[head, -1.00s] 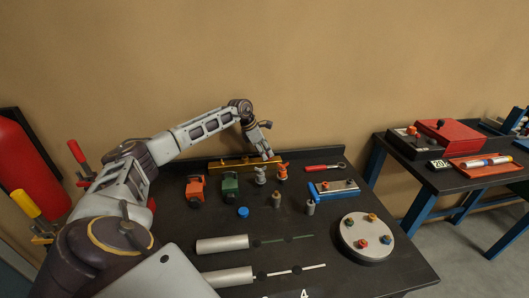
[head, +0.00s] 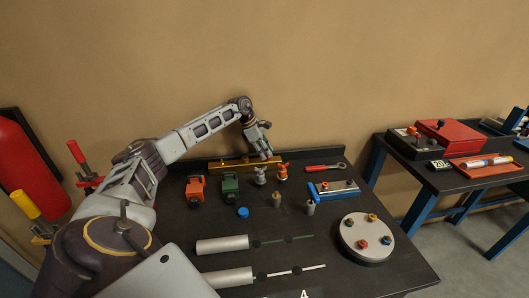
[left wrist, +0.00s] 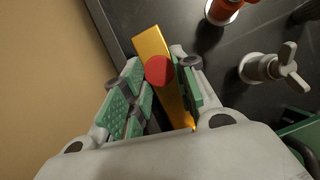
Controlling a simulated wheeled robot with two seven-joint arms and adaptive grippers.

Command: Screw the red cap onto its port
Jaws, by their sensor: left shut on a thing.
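The red cap (left wrist: 158,70) shows in the left wrist view between the green-padded fingers of my left gripper (left wrist: 160,85). The gripper is shut on it. A brass bar (left wrist: 149,42) lies beneath the cap in that view. In the head view my left gripper (head: 267,157) points down over the right part of the brass bar (head: 228,164) at the back of the table. The red cap is hidden there. The port under the cap is hidden in both views, so I cannot tell whether cap and port touch. My right gripper is in neither view.
A grey valve (head: 260,177) and an orange valve (head: 282,172) stand close in front of the bar. Orange (head: 195,191) and green (head: 230,186) blocks, a blue cap (head: 243,212) and a round plate (head: 350,252) are on the dark table. A red-handled tool (head: 318,169) lies right.

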